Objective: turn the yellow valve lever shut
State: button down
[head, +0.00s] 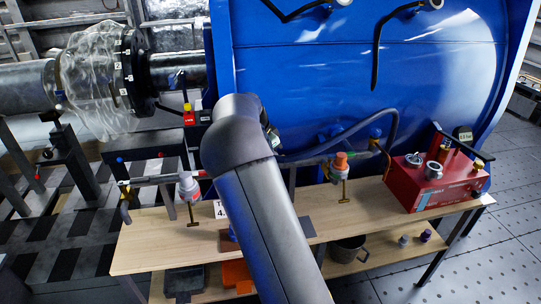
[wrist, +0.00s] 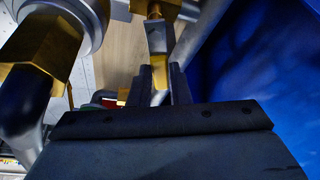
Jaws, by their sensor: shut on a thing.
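In the wrist view, my gripper (wrist: 165,88) points up the picture with its dark fingers close together. A narrow yellow piece, which I take to be the valve lever (wrist: 159,70), sits between the fingertips, and the fingers are shut on it. A grey bar runs from it up to a brass fitting (wrist: 155,10) at the top edge. How far the lever is turned is hard to tell. In the head view my own arm hides the gripper and the lever.
A large blue tank (head: 330,70) stands behind a wooden bench (head: 150,245). On the bench are a red box (head: 430,187) at right and fittings with brass T-handles, one under a white body (head: 189,188), one under an orange body (head: 341,161). In the wrist view, large brass fittings (wrist: 45,45) crowd the left.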

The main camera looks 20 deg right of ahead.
jog(key=c, duration=1.3)
grip_release()
jog(key=shift+c, duration=0.2)
jog(key=v, duration=1.7)
jog(key=shift+r+b, duration=0.25)
jog(key=shift+b, duration=0.15)
jog(key=shift+s, duration=0.1)
jog(key=shift+c, duration=0.3)
